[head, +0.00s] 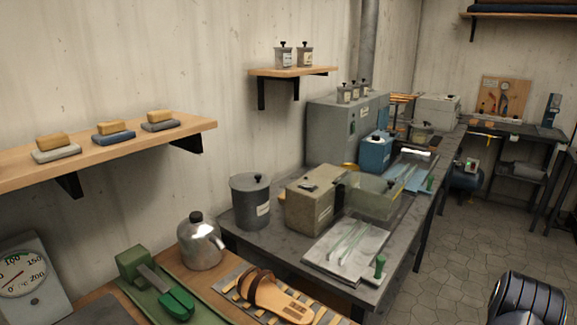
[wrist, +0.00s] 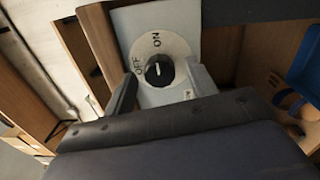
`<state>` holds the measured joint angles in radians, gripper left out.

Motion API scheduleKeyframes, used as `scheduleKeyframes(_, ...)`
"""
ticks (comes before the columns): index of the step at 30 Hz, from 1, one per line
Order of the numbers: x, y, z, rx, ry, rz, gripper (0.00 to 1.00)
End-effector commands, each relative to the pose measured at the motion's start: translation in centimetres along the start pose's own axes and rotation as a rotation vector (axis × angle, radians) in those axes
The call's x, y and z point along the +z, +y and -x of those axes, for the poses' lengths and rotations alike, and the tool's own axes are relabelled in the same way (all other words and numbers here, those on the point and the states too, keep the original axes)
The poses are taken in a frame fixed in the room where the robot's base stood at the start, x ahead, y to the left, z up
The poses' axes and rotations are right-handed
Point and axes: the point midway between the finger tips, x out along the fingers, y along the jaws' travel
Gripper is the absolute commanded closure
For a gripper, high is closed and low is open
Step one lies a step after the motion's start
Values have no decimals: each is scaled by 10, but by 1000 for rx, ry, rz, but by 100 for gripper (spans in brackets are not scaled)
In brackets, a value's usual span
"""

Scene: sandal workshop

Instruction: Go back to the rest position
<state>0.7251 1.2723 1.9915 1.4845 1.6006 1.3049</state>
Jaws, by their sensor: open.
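My gripper (wrist: 160,74) shows in the wrist view, with its two fingers apart. A black rotary knob (wrist: 159,71) on a round white dial marked ON and OFF lies between and beyond the fingertips. The dial is on a pale grey plate (wrist: 143,22). The fingers are not closed on the knob, and I cannot tell how far they are from it. My gripper is not visible in the head view.
In the wrist view, wooden panels and a blue bin (wrist: 305,62) are near the plate. The head view shows a bench (head: 285,262) with a grey canister (head: 250,203), a wall shelf (head: 100,160), a sandal (head: 275,296) and a metal can (head: 201,245). Tiled floor (head: 470,240) is open at right.

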Motion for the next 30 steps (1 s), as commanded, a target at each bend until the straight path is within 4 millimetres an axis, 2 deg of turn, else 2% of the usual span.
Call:
scheduleKeyframes(5, 1, -1, 16, -1, -4, 0, 46)
scheduleKeyframes(26, 1, -1, 105, -2, -5, 0, 46)
scheduleKeyframes(27, 0, -1, 106, -1, -1, -2, 46)
scheduleKeyframes(30, 0, 1, 89, 2, 5, -3, 46)
